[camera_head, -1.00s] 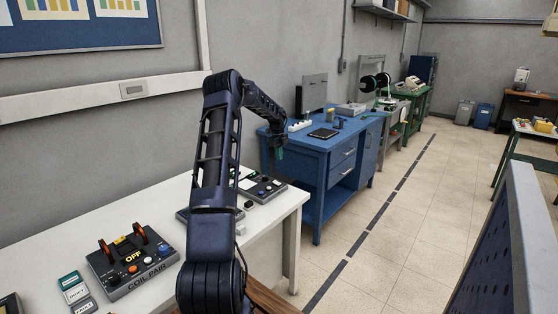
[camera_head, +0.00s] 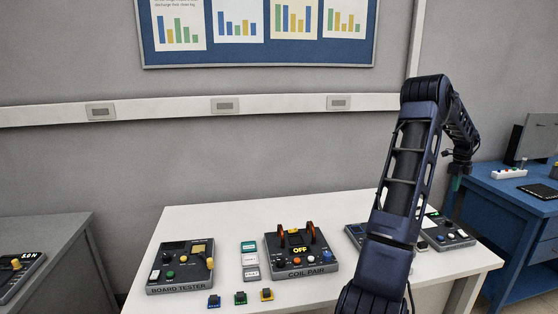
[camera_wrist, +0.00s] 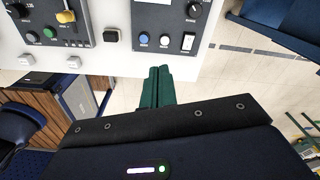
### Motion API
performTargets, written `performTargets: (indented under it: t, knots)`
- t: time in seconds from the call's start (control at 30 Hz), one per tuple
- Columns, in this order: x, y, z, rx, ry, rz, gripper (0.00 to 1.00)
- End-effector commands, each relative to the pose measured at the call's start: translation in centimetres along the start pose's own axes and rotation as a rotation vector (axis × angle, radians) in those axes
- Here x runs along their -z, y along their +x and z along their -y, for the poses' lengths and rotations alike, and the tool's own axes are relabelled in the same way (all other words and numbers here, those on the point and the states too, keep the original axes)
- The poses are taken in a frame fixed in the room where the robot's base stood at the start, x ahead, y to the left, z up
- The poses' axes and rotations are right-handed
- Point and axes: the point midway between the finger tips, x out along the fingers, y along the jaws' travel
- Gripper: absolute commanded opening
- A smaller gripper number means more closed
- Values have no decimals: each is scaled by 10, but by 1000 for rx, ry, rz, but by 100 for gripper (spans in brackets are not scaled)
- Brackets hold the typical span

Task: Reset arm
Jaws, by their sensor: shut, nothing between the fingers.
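My arm rises at the right of the head view, bends at its elbow and hangs down toward the right end of the white table (camera_head: 215,227). My gripper (camera_head: 456,183) is a small green tip there, above the table's right part. In the wrist view my gripper (camera_wrist: 157,85) shows two green fingers pressed together with nothing between them. The fingers point toward the table's front edge, beside control panels.
The table holds a board tester (camera_head: 180,267), a coil pair box (camera_head: 299,250) reading OFF with two orange-dark coils, small cards (camera_head: 249,260) and several small coloured blocks (camera_head: 240,298). A blue workbench (camera_head: 515,195) stands right, a grey bench (camera_head: 45,240) left.

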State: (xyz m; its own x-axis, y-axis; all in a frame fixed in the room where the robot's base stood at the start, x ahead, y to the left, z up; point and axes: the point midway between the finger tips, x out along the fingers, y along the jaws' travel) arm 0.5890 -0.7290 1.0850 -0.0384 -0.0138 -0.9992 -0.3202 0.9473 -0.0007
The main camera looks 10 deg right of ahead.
Motion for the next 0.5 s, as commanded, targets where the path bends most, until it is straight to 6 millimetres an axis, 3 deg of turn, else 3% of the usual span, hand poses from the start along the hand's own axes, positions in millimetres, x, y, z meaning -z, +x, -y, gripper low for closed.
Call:
performTargets:
  t: [0.2,0.5]
  knots:
    - [-48,-55,-68,34,-272,47,0]
    - [-96,-114,-172,88,-656,96,0]
